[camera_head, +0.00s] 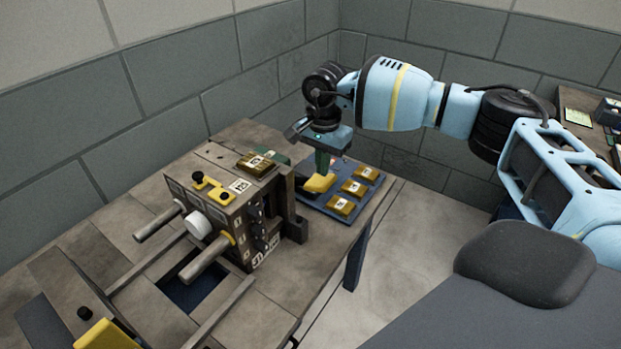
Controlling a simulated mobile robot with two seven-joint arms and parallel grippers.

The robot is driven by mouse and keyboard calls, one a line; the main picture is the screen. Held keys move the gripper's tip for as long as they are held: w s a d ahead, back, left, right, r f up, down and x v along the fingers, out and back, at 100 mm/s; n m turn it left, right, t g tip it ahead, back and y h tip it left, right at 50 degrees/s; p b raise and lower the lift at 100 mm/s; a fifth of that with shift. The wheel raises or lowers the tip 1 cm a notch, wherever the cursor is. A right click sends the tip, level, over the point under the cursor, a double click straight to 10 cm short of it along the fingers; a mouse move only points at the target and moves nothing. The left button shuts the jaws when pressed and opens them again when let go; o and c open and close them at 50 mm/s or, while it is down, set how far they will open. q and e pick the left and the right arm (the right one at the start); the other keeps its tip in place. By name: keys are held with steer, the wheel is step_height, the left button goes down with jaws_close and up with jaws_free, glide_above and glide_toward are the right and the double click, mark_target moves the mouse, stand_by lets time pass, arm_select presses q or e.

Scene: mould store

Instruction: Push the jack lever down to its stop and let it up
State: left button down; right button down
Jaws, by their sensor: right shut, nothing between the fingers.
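A yellow piece (320,183), which may be the jack lever's pad, shows at the left side of the blue plate on the table. My right gripper (323,169) points down over it, with its fingers shut and empty. The fingertips are at or just above the yellow piece; I cannot tell whether they touch. The gripper hides part of the piece, and I cannot tell whether it is up or pressed. My left gripper is not in view.
The blue plate (337,212) bears several labelled brass blocks. Left of it stands a mould block (222,218) with protruding rods and a dark upright bracket (292,207). A yellow part (103,335) shows at lower left. Grey walls stand behind the table.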

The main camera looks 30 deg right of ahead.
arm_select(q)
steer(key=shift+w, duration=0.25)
arm_select(e)
steer(key=shift+f, duration=0.1)
